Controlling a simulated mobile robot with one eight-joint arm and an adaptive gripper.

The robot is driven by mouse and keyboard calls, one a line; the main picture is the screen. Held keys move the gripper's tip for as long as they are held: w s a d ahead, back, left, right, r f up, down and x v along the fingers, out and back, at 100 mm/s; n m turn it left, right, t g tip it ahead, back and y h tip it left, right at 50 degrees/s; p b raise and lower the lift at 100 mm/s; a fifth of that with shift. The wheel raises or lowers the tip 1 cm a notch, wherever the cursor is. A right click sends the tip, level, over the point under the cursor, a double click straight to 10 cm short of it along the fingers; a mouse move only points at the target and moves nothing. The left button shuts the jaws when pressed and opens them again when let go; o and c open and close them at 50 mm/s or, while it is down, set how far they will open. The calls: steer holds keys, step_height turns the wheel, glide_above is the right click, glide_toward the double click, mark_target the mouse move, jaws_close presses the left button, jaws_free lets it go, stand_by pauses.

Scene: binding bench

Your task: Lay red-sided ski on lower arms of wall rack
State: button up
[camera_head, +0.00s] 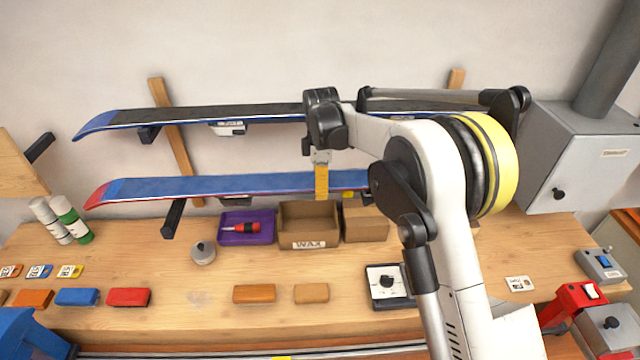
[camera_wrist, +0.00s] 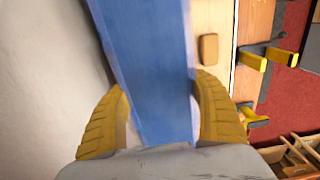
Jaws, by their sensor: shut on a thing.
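The red-sided ski (camera_head: 220,186), with a blue face and red edge, is level in front of the wall rack (camera_head: 170,135), below a blue-sided ski (camera_head: 200,117) on the upper arms. My gripper (camera_head: 321,182) is shut on the red-sided ski near its visible right part. The wrist view shows yellow fingers (camera_wrist: 165,120) on both sides of its blue face (camera_wrist: 155,70). The left lower arm (camera_head: 173,218) sticks out under the ski; I cannot tell whether they touch. The right lower arm and the ski's right end are hidden behind my arm.
The wooden bench (camera_head: 200,320) below holds a purple tray (camera_head: 262,236) with a red screwdriver, a wax box (camera_head: 309,243), a second cardboard box (camera_head: 365,224), and several wax blocks. Spray cans (camera_head: 70,218) stand at left. A grey cabinet (camera_head: 580,160) is at right.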

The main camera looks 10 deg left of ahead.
step_height(320, 180, down, 9)
steer(key=b, duration=0.3)
stand_by(0.5)
steer(key=shift+f+b, duration=0.2)
steer(key=shift+b, duration=0.4)
stand_by(0.4)
steer(key=o, duration=1.6)
steer(key=shift+c, duration=0.2)
